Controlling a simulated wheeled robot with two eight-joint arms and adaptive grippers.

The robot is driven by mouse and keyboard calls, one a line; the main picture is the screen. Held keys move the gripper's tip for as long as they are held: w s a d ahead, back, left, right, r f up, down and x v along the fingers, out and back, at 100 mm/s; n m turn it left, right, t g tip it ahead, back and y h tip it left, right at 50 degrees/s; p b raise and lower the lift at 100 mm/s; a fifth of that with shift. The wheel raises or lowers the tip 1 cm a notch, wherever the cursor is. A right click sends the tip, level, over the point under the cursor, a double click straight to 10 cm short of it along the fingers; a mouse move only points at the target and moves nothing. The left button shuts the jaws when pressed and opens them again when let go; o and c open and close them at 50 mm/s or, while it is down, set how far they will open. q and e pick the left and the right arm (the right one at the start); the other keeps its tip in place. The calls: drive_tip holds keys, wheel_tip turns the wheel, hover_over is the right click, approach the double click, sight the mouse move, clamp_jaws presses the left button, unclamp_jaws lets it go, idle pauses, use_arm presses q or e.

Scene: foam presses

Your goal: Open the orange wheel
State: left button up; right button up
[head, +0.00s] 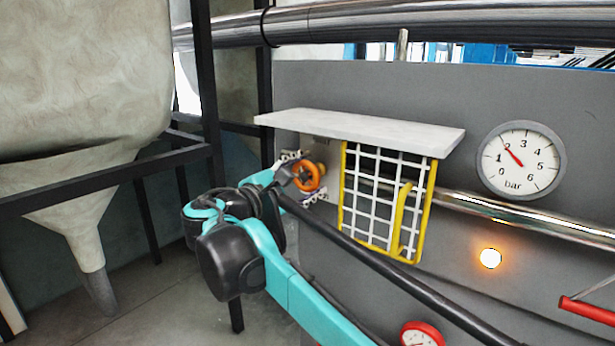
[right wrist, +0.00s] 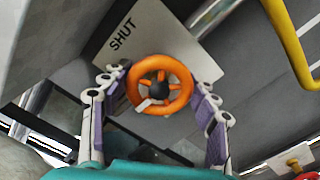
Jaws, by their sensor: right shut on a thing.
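The orange wheel (head: 319,178) is a small handwheel on the grey panel, left of the yellow-framed guard in the head view. In the right wrist view the orange wheel (right wrist: 160,67) shows nearly face-on, with a dark hub and a pale mark on its lower left rim. My right gripper (head: 303,177) is at the wheel, with one finger on each side of it. In the right wrist view my right gripper (right wrist: 155,90) is shut on the wheel's rim, though the exact finger contact is hard to see. My left gripper is not in view.
A white plate (right wrist: 140,45) behind the wheel reads SHUT. A white shelf (head: 360,131) overhangs the yellow-framed guard (head: 344,190) right of the wheel. A gauge (head: 520,160) reads near 2 bar. A lamp (head: 490,258) glows orange. A hopper (head: 80,90) stands left.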

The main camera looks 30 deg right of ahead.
idle(0.3)
drive_tip(key=o, duration=1.2)
drive_tip(key=v, duration=1.2)
drive_tip(key=shift+f, duration=0.1)
